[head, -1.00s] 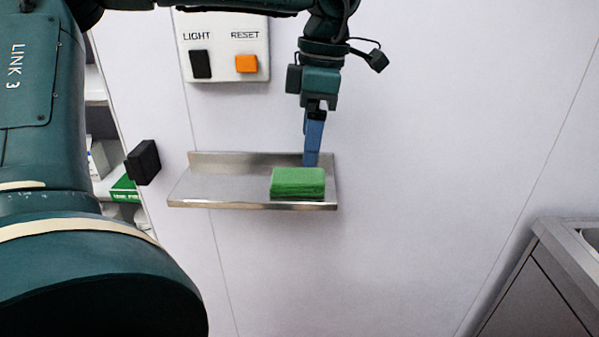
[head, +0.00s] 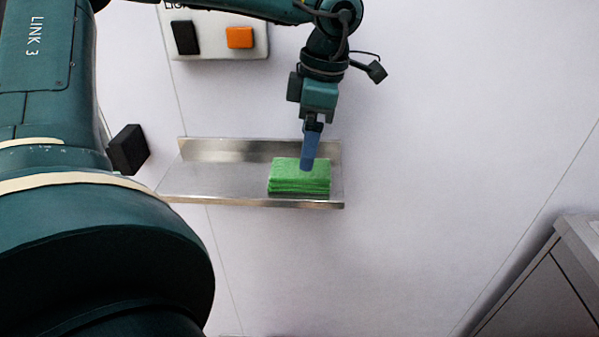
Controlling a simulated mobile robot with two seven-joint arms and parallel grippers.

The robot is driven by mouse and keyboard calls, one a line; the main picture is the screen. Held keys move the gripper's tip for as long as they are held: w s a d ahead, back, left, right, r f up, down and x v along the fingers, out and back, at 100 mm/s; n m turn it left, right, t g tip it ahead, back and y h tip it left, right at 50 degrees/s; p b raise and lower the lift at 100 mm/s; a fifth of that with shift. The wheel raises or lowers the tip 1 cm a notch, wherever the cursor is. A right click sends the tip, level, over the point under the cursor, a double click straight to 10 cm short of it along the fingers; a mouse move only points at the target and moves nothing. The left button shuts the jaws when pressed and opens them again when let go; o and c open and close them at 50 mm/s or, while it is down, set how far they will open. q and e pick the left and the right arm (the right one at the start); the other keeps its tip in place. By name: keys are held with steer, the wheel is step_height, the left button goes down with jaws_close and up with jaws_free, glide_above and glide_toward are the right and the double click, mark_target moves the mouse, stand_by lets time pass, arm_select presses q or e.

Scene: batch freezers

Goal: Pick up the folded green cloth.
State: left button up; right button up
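The folded green cloth (head: 299,184) lies as a flat stack of layers at the right part of a metal wall shelf (head: 220,179). My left gripper (head: 308,166) points down at it, its arm coming across the top from the left. Its blue fingers show edge-on as one narrow shape, so the gap between them is hidden. The fingertips overlap the back part of the cloth's top in the picture; I cannot tell whether they touch it. My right gripper is not in view.
The shelf has a raised back edge and is bare left of the cloth. Above it is a wall panel with a black switch (head: 185,37) and an orange switch (head: 240,37). A black block (head: 128,149) is left of the shelf. A metal counter (head: 553,280) stands lower right.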

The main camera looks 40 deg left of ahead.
mark_target(299, 175)
arm_select(q)
steer(key=shift+s+a+f+p, duration=0.15)
steer(key=shift+f+p, duration=0.05)
steer(key=shift+f, duration=0.8)
steer(key=shift+s+a+f+p, duration=0.15)
steer(key=shift+s+f+p, duration=0.1)
steer(key=shift+f, duration=0.7)
steer(key=shift+s+a+f+p, duration=0.1)
steer(key=shift+a+f+p, duration=0.1)
steer(key=shift+f, duration=0.8)
steer(key=shift+c, duration=0.4)
steer(key=c, duration=1)
